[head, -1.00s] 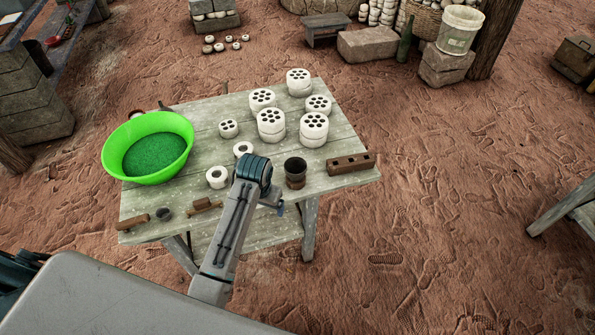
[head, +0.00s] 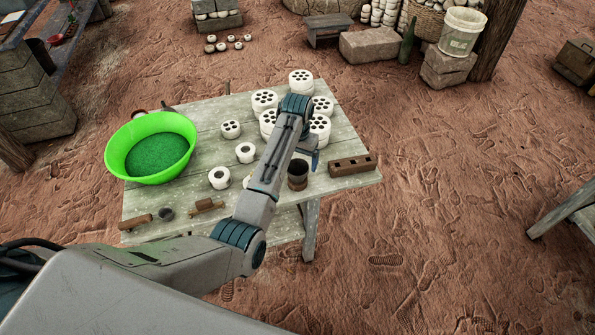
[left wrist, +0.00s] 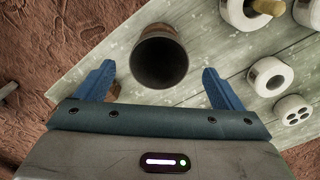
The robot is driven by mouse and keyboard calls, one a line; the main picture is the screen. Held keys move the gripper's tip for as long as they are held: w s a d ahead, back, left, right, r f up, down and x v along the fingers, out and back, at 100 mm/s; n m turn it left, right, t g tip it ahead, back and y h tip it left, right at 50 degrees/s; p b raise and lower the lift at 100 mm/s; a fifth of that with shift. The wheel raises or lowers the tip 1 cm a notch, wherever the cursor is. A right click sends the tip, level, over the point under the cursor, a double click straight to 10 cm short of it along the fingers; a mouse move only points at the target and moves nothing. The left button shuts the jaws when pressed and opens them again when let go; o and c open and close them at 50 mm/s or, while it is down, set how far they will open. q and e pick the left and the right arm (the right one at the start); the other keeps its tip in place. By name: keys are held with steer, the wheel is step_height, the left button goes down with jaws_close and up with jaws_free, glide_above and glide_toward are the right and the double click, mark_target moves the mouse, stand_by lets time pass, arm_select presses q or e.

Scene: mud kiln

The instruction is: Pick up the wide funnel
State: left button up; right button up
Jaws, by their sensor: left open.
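The wide funnel (head: 298,178) appears to be the dark, round-mouthed vessel with a brown lower part at the table's front right. In the left wrist view the funnel (left wrist: 160,58) shows its dark round mouth from above, between and slightly beyond my fingertips. My left gripper (head: 315,158) is above the table, close to the funnel; its blue fingers (left wrist: 158,70) are wide apart with nothing held. The arm covers part of the table in the head view. My right gripper is not in view.
The wooden table (head: 345,135) holds several white perforated blocks (head: 264,100), white rings (head: 245,152), a brown block with holes (head: 352,165) and a green basin (head: 115,150). A small dark cup (head: 166,213) stands front left. Bare ground lies to the right.

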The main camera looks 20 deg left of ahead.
mark_target(297, 171)
arm_select(q)
steer(key=shift+f+p, duration=0.8)
steer(key=shift+f, duration=2.35)
steer(key=c, duration=0.8)
